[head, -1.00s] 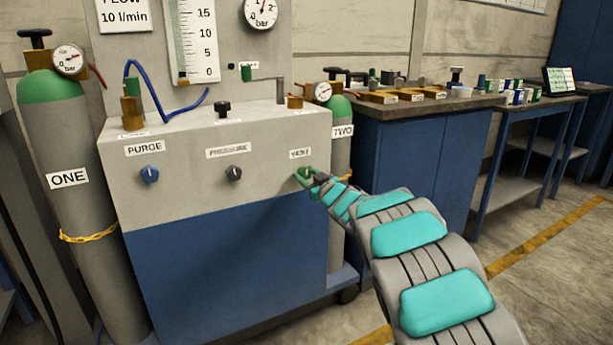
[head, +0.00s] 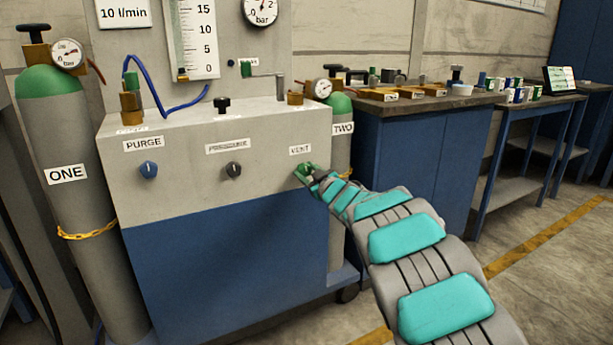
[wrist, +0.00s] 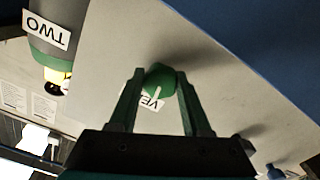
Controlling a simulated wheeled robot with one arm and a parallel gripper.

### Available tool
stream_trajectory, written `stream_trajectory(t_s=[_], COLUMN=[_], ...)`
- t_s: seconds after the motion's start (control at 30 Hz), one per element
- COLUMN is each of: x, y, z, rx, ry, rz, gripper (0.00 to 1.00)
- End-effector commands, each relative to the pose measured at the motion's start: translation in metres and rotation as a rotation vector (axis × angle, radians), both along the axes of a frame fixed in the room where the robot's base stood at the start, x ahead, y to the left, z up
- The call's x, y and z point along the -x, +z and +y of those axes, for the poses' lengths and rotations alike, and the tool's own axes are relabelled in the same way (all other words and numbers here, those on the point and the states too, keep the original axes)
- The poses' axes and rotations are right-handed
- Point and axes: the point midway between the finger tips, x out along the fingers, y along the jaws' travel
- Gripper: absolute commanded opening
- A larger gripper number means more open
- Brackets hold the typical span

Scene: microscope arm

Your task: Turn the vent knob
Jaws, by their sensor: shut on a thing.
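The green vent knob (head: 306,169) sits on the sloping grey front panel (head: 270,170), below the VENT label (head: 300,149). In the wrist view the green knob (wrist: 159,80) is between the two fingers of my gripper (wrist: 157,88), with a pale pointer line on its face. The fingers are shut on the knob, one on each side. In the head view my gripper (head: 308,174) is small at the panel's right end and partly hides the knob. The VENT label (wrist: 152,103) is partly covered in the wrist view.
Gas cylinder ONE (head: 66,200) stands at the left, cylinder TWO (head: 341,150) just behind the panel's right end. A workbench (head: 430,150) stands to the right.

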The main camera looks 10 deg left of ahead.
Motion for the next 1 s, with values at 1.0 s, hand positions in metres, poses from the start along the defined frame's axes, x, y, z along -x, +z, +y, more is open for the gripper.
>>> stream_trajectory(t_s=[1.0], x=[-0.0001], y=[-0.0043], z=[-0.0003], rx=[0.794], ry=[0.001], rz=[-0.535], gripper=[0.00])
